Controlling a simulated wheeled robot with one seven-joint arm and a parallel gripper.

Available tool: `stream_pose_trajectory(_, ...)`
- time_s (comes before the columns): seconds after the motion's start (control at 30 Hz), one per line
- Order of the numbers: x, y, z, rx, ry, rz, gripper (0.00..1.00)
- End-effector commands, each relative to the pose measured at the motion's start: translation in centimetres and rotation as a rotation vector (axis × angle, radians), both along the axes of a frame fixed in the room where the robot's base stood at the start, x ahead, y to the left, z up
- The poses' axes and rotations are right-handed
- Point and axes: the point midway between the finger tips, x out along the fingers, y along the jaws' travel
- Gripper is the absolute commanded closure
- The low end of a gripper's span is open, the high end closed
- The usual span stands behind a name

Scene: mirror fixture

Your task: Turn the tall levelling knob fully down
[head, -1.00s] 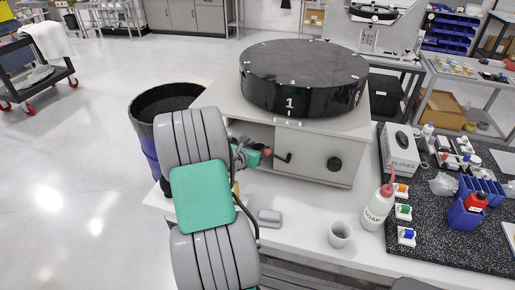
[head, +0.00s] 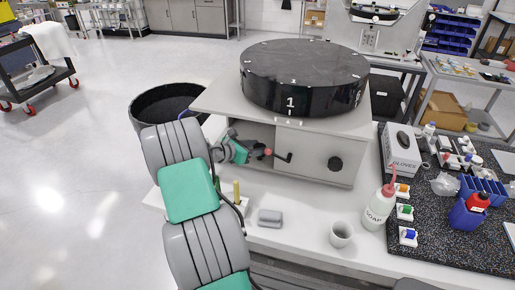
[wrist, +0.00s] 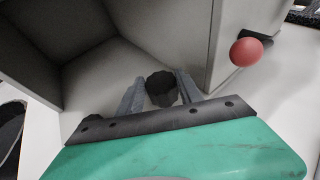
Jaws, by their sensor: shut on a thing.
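A black ribbed knob (wrist: 161,90) stands between the two grey fingers of my gripper (wrist: 158,92) in the wrist view. The fingers are shut on its sides. In the head view my gripper (head: 256,151) is at the open front of the grey cabinet (head: 325,160), left of its closed panel; the knob cannot be made out there. How far down the knob sits cannot be told.
A red ball on a dark crank (head: 268,152) is close to the right of my gripper; it also shows in the wrist view (wrist: 246,52). A black round disc (head: 303,80) tops the cabinet. A grey block (head: 270,218), cup (head: 341,234) and soap bottle (head: 379,207) stand in front.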

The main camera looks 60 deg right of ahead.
Motion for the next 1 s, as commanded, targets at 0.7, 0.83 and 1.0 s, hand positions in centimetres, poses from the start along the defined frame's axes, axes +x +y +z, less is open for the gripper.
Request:
stream_pose_trajectory(0.7,0.44,-0.29,0.32,0.003,0.001,-0.392,0.98)
stream_pose_trajectory(0.83,0.44,-0.34,0.21,0.002,0.001,-0.419,0.98)
stream_pose_trajectory(1.0,0.43,-0.36,0.07,0.002,0.0,-0.439,0.98)
